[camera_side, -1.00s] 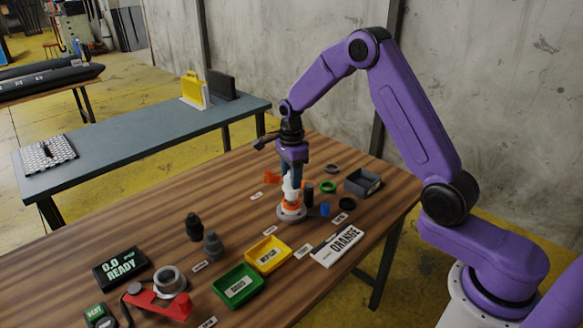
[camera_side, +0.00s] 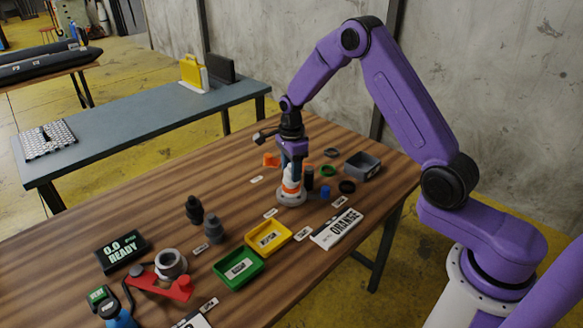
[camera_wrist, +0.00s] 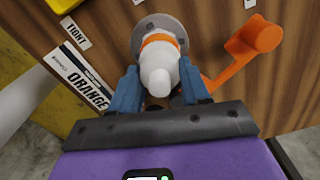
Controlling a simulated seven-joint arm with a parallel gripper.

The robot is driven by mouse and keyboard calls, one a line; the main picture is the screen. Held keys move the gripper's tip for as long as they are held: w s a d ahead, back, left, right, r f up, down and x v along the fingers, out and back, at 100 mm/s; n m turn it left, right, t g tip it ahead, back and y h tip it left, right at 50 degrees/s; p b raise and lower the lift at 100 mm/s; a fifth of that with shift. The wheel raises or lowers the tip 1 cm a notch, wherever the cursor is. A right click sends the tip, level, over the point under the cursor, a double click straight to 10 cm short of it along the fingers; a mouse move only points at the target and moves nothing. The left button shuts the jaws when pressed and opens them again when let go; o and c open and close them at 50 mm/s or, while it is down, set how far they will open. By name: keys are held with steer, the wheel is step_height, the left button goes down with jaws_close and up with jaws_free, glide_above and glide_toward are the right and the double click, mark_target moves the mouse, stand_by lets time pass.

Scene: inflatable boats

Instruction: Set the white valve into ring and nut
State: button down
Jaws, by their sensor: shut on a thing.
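The white valve (camera_side: 290,174) is upright between the blue fingers of my gripper (camera_side: 291,170), which is shut on it. In the wrist view the white valve (camera_wrist: 158,68) points away from my gripper (camera_wrist: 158,86), with a finger on each side. An orange band (camera_side: 291,187) surrounds its lower part and also shows in the wrist view (camera_wrist: 160,40). The grey ring (camera_side: 291,199) lies flat on the table directly below, and its rim shows in the wrist view (camera_wrist: 140,32). The valve's lower end is hidden, so its seating depth cannot be told.
An orange wrench-like tool (camera_wrist: 238,56) lies close beside the ring. A black cylinder (camera_side: 309,178), a blue piece (camera_side: 325,192) and black and green rings stand close right. Yellow (camera_side: 268,248) and green (camera_side: 237,281) trays and an ORANGE sign (camera_side: 337,238) lie in front.

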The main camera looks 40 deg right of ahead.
steer(key=shift+f, duration=0.45)
stand_by(1.1)
stand_by(0.3)
jaws_free()
steer(key=shift+r, duration=4)
